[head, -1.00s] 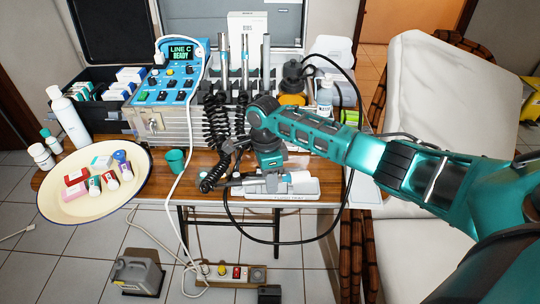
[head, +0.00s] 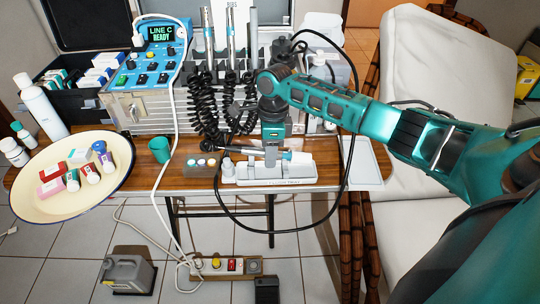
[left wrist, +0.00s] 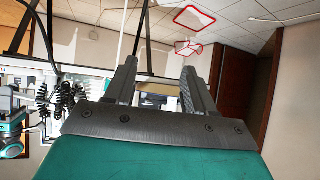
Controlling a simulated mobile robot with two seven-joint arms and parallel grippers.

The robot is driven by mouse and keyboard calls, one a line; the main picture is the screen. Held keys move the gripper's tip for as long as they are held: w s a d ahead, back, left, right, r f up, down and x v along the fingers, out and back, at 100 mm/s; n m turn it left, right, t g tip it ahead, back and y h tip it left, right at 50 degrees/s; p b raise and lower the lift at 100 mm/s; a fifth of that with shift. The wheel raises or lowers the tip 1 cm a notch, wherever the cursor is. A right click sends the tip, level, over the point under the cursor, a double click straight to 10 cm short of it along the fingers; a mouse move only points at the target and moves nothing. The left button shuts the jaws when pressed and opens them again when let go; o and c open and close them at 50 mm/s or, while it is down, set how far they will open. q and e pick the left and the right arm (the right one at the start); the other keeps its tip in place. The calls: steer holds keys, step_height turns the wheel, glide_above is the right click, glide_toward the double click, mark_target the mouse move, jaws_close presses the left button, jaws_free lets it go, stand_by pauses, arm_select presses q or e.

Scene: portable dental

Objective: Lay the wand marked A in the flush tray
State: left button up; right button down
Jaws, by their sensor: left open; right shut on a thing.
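The flush tray (head: 270,183) is a white, low tray at the front edge of the table. My right gripper (head: 272,150) points down over it and is shut on a slim wand (head: 252,149), dark and silver with a light blue and white right end. The wand lies about level, crosswise over the tray; I cannot tell whether it touches it. No letter A is readable on it. Other wands (head: 231,42) stand upright in the holder behind. My left gripper (left wrist: 160,80) shows only in the left wrist view, open and empty.
A cream bowl (head: 40,207) with small bottles and boxes is at the left. A green cup (head: 159,149) and a small dish of coloured dots (head: 201,165) stand left of the tray. Black coiled hoses and a loose black cable (head: 345,150) are close to my right arm.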

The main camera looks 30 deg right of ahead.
steer(key=shift+f, duration=0.3)
steer(key=shift+p, duration=0.45)
steer(key=shift+f+p, duration=0.2)
steer(key=shift+p, duration=0.2)
arm_select(q)
steer(key=shift+w+d+r, duration=0.2)
steer(key=shift+w+r, duration=0.05)
steer(key=shift+r, duration=0.25)
steer(key=shift+w+d+r, duration=0.15)
steer(key=shift+w+r, duration=0.1)
steer(key=shift+r, duration=0.2)
steer(key=shift+f, duration=0.15)
arm_select(e)
steer(key=shift+d+f, duration=0.1)
steer(key=shift+f, duration=0.05)
arm_select(q)
steer(key=shift+s+a+r+p, duration=0.1)
steer(key=shift+s+r+p, duration=0.05)
steer(key=shift+r+p, duration=0.6)
arm_select(e)
steer(key=shift+f, duration=0.1)
steer(key=shift+f, duration=0.1)
arm_select(q)
steer(key=shift+r, duration=0.15)
arm_select(e)
steer(key=shift+f, duration=0.65)
